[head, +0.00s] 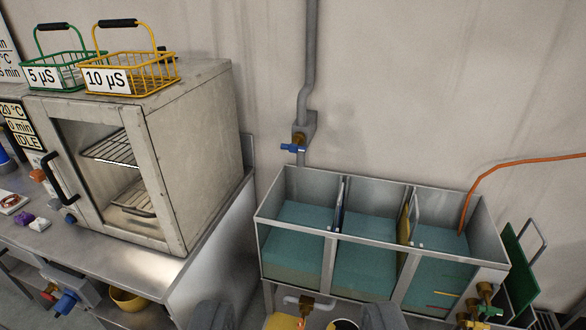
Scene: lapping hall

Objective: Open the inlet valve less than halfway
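A valve with a brass body and blue lever handle (291,148) sits on the grey wall pipe (309,80) above the three-compartment tank (326,285); it appears to be the inlet valve. Its lever lies roughly level, across the upright pipe. My gripper (297,318) shows at the bottom edge as two dark, rounded fingertips, wide apart. It is open, below and well apart from the valve. Nothing is seen held between the fingertips; a yellow object and a pipe fitting show behind the gap.
The tank holds teal liquid; an orange hose (500,163) enters its right compartment. Brass valves (484,296) sit at its lower right. An oven (190,150) with green (55,70) and yellow (130,75) baskets on top stands left on a metal counter (215,250). The wall around the valve is clear.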

